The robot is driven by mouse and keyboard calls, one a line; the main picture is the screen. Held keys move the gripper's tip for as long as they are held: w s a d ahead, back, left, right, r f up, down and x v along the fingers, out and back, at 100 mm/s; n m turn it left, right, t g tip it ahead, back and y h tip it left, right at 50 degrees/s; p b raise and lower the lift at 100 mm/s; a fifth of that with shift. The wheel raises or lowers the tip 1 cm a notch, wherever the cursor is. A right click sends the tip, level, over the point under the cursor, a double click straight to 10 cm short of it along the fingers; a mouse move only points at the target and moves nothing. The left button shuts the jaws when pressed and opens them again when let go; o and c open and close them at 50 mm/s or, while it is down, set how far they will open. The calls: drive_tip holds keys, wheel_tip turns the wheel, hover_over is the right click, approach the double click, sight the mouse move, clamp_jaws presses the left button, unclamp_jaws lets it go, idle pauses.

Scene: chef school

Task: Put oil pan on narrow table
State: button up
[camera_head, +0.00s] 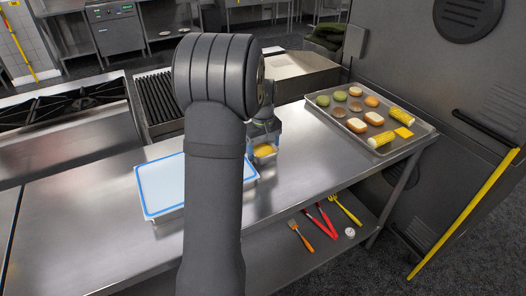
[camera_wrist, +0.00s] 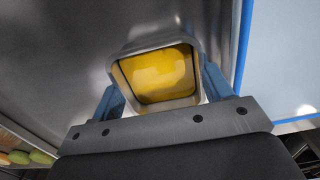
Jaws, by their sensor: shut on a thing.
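The oil pan (camera_wrist: 158,72) is a small square metal pan with yellow oil inside. In the wrist view it sits between the two blue fingers of my gripper (camera_wrist: 165,88), which is shut on it. In the head view the oil pan (camera_head: 264,151) shows just right of my arm, over the steel table (camera_head: 305,160) and beside the blue-edged white board. My gripper (camera_head: 262,138) is partly hidden there behind my arm. I cannot tell whether the pan touches the table top.
A white board with blue edges (camera_head: 163,187) lies left of the pan, partly behind my arm. A tray of food (camera_head: 327,114) stands at the table's right end. A grill (camera_head: 158,95) and a stove (camera_head: 65,108) stand behind. Utensils (camera_head: 323,222) lie on the lower shelf.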

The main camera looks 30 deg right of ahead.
sight(263, 151)
drive_tip(key=shift+f, duration=0.45)
drive_tip(key=shift+f, duration=0.1)
drive_tip(key=o, duration=1)
drive_tip(key=shift+o, duration=0.4)
wheel_tip(263, 151, up, 12)
